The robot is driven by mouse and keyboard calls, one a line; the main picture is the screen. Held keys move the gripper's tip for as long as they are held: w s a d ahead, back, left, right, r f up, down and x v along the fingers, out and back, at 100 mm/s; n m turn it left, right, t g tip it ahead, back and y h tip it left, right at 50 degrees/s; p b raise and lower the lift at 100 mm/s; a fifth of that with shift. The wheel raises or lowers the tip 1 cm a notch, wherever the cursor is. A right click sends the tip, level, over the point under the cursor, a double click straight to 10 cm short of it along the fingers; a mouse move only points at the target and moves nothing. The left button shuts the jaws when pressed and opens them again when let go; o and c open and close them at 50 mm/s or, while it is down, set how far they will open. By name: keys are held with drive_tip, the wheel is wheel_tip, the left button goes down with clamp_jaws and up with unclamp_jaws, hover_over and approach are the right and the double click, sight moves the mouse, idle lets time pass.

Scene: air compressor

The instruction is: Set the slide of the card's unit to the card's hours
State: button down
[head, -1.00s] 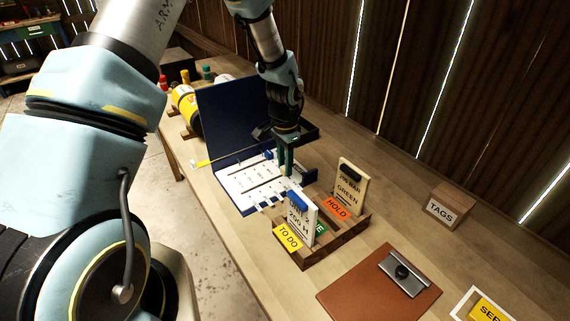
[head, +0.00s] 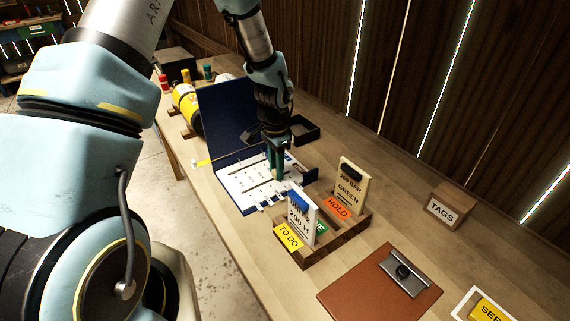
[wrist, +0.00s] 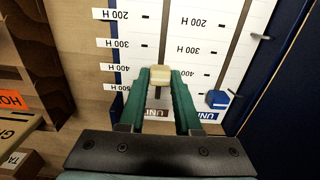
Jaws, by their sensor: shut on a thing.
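The work card (head: 301,222) stands in the TO DO slot, reads "200 H", and has a blue clip hiding part of its unit line. The white slide board (head: 245,185) lies in the open blue binder (head: 222,112). My gripper (head: 277,178) is down at the board. In the wrist view its green fingers (wrist: 159,78) are shut on a cream slide knob (wrist: 158,73), roughly level with the 400 H row of the track above a red-brown unit label (wrist: 155,114). A blue slide (wrist: 217,99) sits at the unit-label end of the neighbouring track.
A wooden card rack (head: 343,238) holds the TO DO card and a "GREEN" card (head: 350,185) by the orange HOLD label. A brown clipboard (head: 365,298) and a TAGS block (head: 447,208) lie to the right. A yellow cylinder (head: 186,103) is behind the binder.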

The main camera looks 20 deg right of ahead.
sight(257, 186)
drive_tip(key=a, duration=0.3)
drive_tip(key=s+a, duration=0.1)
drive_tip(key=a, duration=0.2)
drive_tip(key=shift+s+a, duration=0.1)
drive_tip(key=shift+a, duration=0.1)
drive_tip(key=c, duration=0.6)
unclamp_jaws()
wheel_tip(257, 186, up, 11)
drive_tip(key=b, duration=0.1)
drive_tip(key=shift+b, duration=0.4)
